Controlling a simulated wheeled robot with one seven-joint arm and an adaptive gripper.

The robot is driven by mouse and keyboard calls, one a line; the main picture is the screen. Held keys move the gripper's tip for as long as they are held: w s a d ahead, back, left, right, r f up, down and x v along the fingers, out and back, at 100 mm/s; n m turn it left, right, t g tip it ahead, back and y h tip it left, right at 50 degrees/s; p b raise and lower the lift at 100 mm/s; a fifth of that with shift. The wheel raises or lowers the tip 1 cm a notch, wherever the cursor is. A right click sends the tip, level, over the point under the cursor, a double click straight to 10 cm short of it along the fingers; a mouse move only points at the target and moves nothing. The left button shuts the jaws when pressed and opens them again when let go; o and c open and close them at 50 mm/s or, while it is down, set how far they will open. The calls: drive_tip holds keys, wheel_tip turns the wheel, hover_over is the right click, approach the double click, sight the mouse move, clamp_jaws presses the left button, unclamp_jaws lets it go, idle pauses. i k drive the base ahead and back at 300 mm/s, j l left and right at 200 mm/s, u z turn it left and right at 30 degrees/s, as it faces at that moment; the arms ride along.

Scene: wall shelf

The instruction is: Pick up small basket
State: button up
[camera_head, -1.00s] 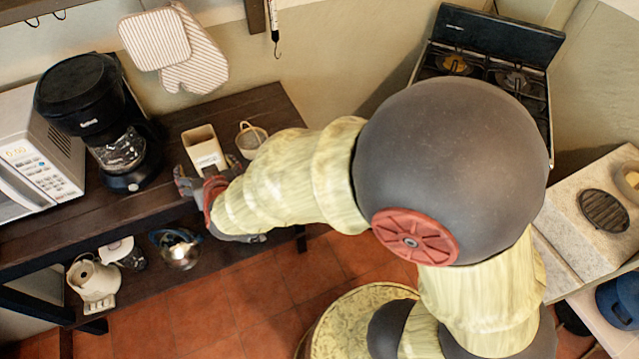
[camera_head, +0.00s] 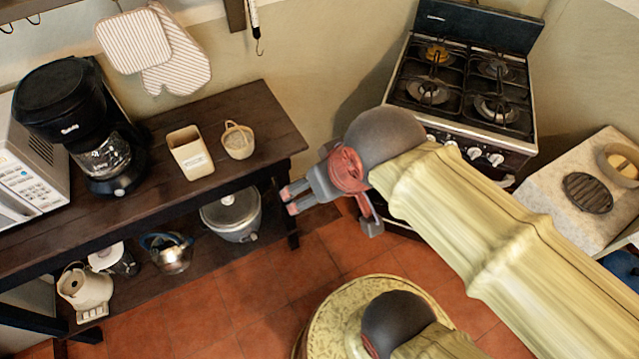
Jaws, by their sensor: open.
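The small basket (camera_head: 238,141) is a round, light tan basket with a handle. It stands upright on the dark wooden shelf top (camera_head: 262,112), near its right end. My gripper (camera_head: 287,199) is open and empty. It is to the lower right of the basket, apart from it, just off the right front corner of the shelf. Its fingers point left. The whole basket shows, with nothing in front of it.
A cream rectangular container (camera_head: 190,153) stands just left of the basket. A coffee maker (camera_head: 85,125) and a microwave (camera_head: 28,165) are further left. A slow cooker (camera_head: 232,214) and kettle (camera_head: 170,252) sit on the lower shelf. A stove (camera_head: 465,90) stands at the right.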

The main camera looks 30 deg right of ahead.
sight(238, 141)
drive_tip(key=i+l+u, duration=0.1)
drive_tip(key=l+u, duration=0.2)
drive_tip(key=l, duration=0.6)
drive_tip(key=l+u, duration=0.3)
drive_tip(key=l, duration=0.55)
